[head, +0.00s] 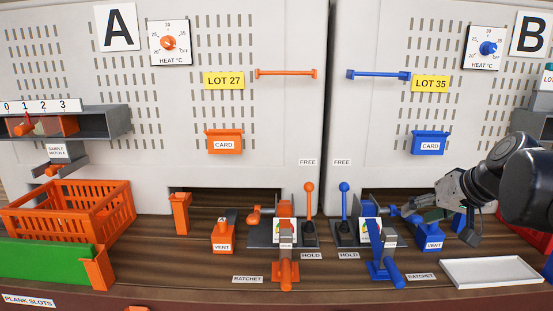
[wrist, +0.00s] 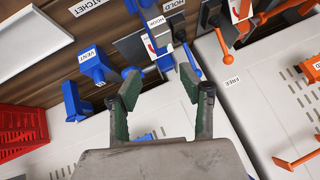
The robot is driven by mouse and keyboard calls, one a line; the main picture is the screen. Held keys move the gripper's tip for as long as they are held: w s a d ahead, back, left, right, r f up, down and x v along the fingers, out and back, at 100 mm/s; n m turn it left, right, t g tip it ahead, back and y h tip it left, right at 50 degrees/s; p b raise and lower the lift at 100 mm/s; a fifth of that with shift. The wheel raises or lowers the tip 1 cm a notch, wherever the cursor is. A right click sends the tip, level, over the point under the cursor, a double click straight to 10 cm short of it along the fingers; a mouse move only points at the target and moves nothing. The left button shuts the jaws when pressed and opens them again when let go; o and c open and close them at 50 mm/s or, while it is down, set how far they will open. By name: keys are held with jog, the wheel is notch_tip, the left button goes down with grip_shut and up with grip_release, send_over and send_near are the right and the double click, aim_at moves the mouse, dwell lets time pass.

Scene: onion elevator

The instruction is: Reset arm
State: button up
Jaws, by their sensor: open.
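My arm reaches in from the right in the head view. My gripper (head: 412,212) is in front of the blue side, just above and behind the blue vent block (head: 432,238). In the wrist view my gripper (wrist: 158,88) has its two green-padded fingers spread, with nothing held between them. Past the fingertips are the blue ratchet and hook parts (wrist: 163,55). The blue vent block (wrist: 97,68) lies left of the fingers in that view. I cannot tell whether a finger touches the blue parts.
The blue lever (head: 344,205) and orange lever (head: 309,205) stand upright near the centre. A white tray (head: 490,271) lies front right. An orange crate (head: 68,208) and green plank (head: 45,262) are at left. The blue card holder (head: 429,142) is on the panel above.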

jog(key=s+a+f+n+h, duration=0.1)
jog(key=s+a+f, duration=0.4)
jog(key=s, duration=0.4)
jog(key=s+a+f+h, duration=0.1)
jog(key=s+a+f, duration=0.4)
jog(key=s+a, duration=0.3)
jog(key=shift+s+f+n+g, duration=0.3)
jog(key=shift+s+n+g, duration=0.05)
jog(key=shift+n+g, duration=0.05)
